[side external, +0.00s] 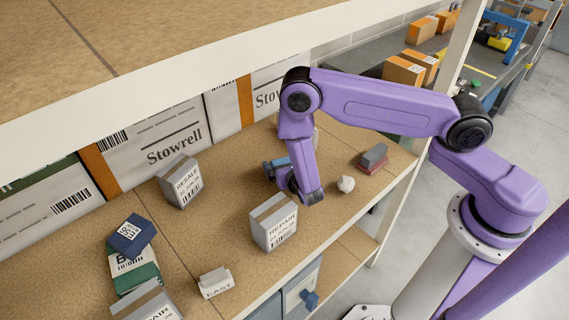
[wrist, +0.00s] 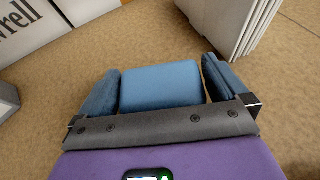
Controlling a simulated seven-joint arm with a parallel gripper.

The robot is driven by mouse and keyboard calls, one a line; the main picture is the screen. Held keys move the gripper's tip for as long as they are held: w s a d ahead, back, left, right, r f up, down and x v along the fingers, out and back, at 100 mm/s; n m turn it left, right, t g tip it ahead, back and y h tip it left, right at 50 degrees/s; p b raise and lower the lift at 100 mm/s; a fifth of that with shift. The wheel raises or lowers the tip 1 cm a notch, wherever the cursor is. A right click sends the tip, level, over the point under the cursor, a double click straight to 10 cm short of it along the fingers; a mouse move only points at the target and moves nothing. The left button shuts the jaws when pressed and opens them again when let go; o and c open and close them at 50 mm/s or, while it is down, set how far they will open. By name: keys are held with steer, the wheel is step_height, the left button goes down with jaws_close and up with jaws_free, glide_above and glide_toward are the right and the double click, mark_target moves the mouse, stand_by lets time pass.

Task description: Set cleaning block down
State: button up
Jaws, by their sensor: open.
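The cleaning block appears to be the plain blue block (wrist: 160,88) in the wrist view. It lies flat between the fingers of my gripper (wrist: 162,78), over the tan shelf board. The fingers are open, with a narrow gap showing on each side of the block. The block's near edge is hidden by the grey gripper body, and its underside is not visible. In the side view my gripper (side external: 276,171) is low at the shelf, left of my wrist; blue parts show there, but block and fingers are hard to tell apart.
The shelf (side external: 232,225) carries a REPAIR box (side external: 274,222), a RESALE box (side external: 180,182), a white crumpled lump (side external: 346,184), and a grey block on a red one (side external: 372,158). In the wrist view a pale ridged object (wrist: 228,25) stands close beyond the right finger. An upper shelf (side external: 130,40) hangs above.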

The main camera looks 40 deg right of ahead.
steer(key=v, duration=0.7)
steer(key=shift+r, duration=0.15)
steer(key=shift+s, duration=0.2)
steer(key=shift+r, duration=0.1)
